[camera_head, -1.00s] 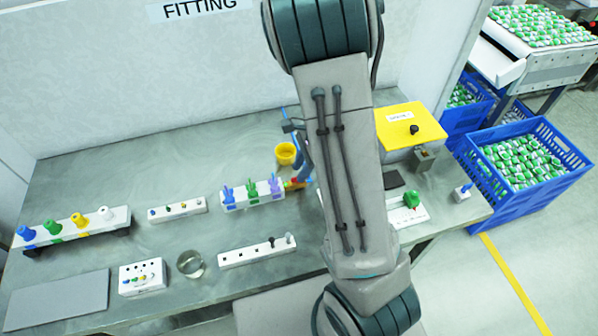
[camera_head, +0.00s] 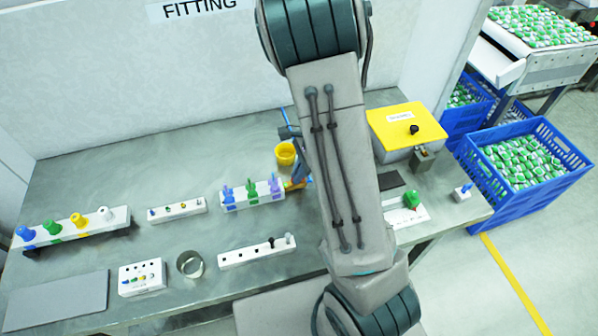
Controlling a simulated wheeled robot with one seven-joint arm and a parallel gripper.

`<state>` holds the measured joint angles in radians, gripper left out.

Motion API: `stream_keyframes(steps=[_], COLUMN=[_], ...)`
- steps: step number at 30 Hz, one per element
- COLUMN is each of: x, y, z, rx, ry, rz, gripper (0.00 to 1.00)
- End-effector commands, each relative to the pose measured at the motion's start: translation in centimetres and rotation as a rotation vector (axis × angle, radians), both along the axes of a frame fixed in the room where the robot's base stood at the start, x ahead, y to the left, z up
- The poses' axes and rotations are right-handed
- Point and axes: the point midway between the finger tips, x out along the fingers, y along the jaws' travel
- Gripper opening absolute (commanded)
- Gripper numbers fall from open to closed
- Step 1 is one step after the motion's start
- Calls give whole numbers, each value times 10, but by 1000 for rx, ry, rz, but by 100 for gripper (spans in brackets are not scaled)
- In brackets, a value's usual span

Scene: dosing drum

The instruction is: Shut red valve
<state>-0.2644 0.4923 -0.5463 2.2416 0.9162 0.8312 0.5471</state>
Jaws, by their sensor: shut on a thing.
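The red valve cannot be made out now. A small orange-yellow part (camera_head: 291,185) shows beside the left edge of my arm, with a bit of blue next to it. It may belong to the valve's fitting, but I cannot tell. A blue-grey part (camera_head: 288,133) sticks out a little higher, also at my arm's left edge. My arm covers most of what stands there. My gripper is hidden behind my arm, so its jaws and what they touch do not show.
A yellow cup (camera_head: 286,154) and a white rack with purple and green pieces (camera_head: 252,205) stand close left. A yellow-topped box (camera_head: 405,125) is right. A white socket strip (camera_head: 256,254) lies nearer. The grey mat (camera_head: 55,298) at front left is bare.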

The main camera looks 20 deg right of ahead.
Motion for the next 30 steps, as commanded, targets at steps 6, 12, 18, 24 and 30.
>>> stream_keyframes(steps=[6,12,18,24,30], x=[1,2,2,2,2], y=[0,-1,0,0,0], z=[0,0,0,0,0], rx=[0,-1,-1,-1,0], ry=[-2,-3,-3,-3,-2], rz=[102,260,431,579,684], gripper=[0,0,0,0,0])
